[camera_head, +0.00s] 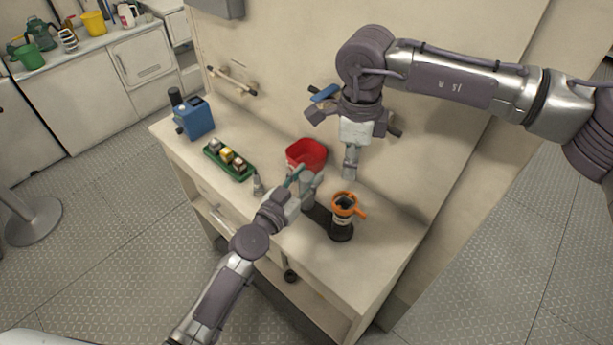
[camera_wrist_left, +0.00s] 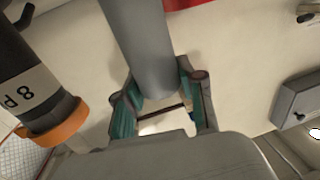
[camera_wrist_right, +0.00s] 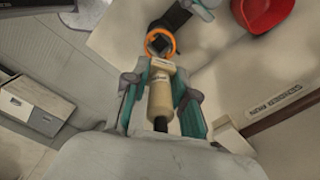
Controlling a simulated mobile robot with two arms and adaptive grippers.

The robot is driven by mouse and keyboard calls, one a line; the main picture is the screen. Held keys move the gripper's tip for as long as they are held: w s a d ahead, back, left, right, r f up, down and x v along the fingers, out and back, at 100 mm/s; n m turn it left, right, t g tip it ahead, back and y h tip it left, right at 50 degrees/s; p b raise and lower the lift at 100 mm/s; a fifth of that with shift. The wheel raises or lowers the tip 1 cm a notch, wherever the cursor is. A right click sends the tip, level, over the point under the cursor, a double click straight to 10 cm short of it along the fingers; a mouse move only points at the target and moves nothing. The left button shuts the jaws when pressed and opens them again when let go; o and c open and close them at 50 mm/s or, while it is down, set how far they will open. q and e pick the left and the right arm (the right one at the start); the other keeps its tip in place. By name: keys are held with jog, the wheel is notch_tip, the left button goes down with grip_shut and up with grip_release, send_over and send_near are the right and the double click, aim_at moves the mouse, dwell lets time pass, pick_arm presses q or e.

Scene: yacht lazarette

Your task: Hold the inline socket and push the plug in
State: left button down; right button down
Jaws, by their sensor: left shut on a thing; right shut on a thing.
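The inline socket, a black cylinder with an orange collar (camera_head: 343,212), stands upright on the bench; its open top shows a dark inside. In the left wrist view its labelled body (camera_wrist_left: 35,85) is to the left. My left gripper (camera_head: 299,182) is shut around a grey cylinder (camera_wrist_left: 145,50) beside the socket. A dark bar (camera_head: 320,216) runs between the two; I cannot tell if it joins them. My right gripper (camera_wrist_right: 160,92) is shut on the plug, a beige cylinder (camera_wrist_right: 160,100) with a black end. In the head view the plug (camera_head: 350,162) hangs above and behind the socket, apart from it.
A red bin (camera_head: 318,152) stands behind my left gripper. A green tray (camera_head: 238,176) with several small parts, a small grey fitting (camera_head: 257,185) and a blue box (camera_head: 196,119) are to the left. The bench top (camera_head: 388,222) is clear right of the socket.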

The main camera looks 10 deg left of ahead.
jog(key=shift+s+a+f+m, duration=0.1)
jog(key=shift+f+m, duration=0.5)
jog(key=shift+m, duration=0.4)
jog(key=m, duration=0.1)
jog(key=f+m, duration=0.1)
jog(key=m, duration=0.1)
jog(key=shift+f+m, duration=0.25)
jog(key=shift+m, duration=0.05)
jog(key=shift+f, duration=0.15)
send_over(344, 208)
jog(key=shift+f, duration=2.1)
jog(key=shift+f, duration=0.15)
jog(key=shift+f, duration=0.3)
jog(key=shift+f, duration=0.75)
jog(key=shift+r, duration=0.1)
